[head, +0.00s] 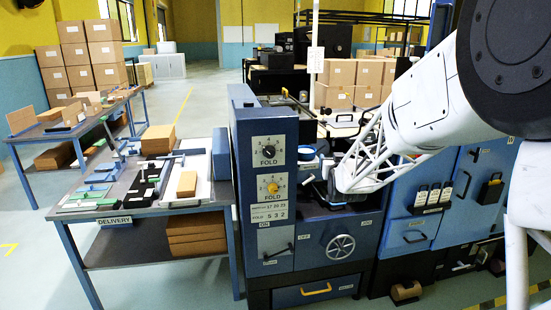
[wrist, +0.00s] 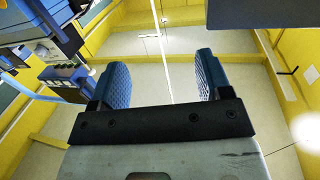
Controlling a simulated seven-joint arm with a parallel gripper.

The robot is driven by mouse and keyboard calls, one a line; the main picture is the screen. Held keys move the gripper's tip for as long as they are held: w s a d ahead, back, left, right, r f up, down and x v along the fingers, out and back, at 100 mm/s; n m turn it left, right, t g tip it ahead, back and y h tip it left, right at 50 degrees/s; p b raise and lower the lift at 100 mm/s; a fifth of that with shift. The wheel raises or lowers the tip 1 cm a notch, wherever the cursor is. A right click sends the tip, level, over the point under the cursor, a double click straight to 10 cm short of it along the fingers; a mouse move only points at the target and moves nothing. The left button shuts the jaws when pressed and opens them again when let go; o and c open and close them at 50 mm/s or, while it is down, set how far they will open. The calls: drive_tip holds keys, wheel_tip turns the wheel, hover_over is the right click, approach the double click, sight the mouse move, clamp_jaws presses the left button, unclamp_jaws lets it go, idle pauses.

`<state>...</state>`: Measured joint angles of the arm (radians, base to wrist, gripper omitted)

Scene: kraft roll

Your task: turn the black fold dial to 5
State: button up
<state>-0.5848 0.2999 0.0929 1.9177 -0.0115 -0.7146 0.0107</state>
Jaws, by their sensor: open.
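The black fold dial (head: 268,152) sits on a white plate marked FOLD, high on the front of the blue machine column (head: 236,190). Its pointer is too small to read surely. A yellow dial (head: 273,188) on a similar FOLD plate is just below it. My gripper (wrist: 162,86) shows in the wrist view with its two blue padded fingers wide apart and nothing between them. In the head view my white arm comes in from the right and ends to the right of the column, apart from the dials; the fingers are not clear there.
Below the dials are a printed number plate (head: 268,211), a lever (head: 277,252) and a handwheel (head: 340,246). The delivery table (head: 130,212) with trays and boxes stands left of the column. Blue cabinets (head: 425,205) stand at the right. Open floor lies behind the table.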

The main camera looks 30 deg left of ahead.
drive_tip(key=a+f+n+y, duration=0.15)
drive_tip(key=a+f, duration=0.25)
drive_tip(key=a, duration=0.7)
drive_tip(key=t+y, duration=0.1)
drive_tip(key=y, duration=0.4)
approach(270, 156)
drive_tip(key=shift+w+a+r+n+h, duration=0.25)
drive_tip(key=shift+w+a+r+n, duration=0.15)
drive_tip(key=shift+a+r, duration=0.1)
drive_tip(key=shift+x, duration=3.9)
drive_tip(key=c, duration=0.9)
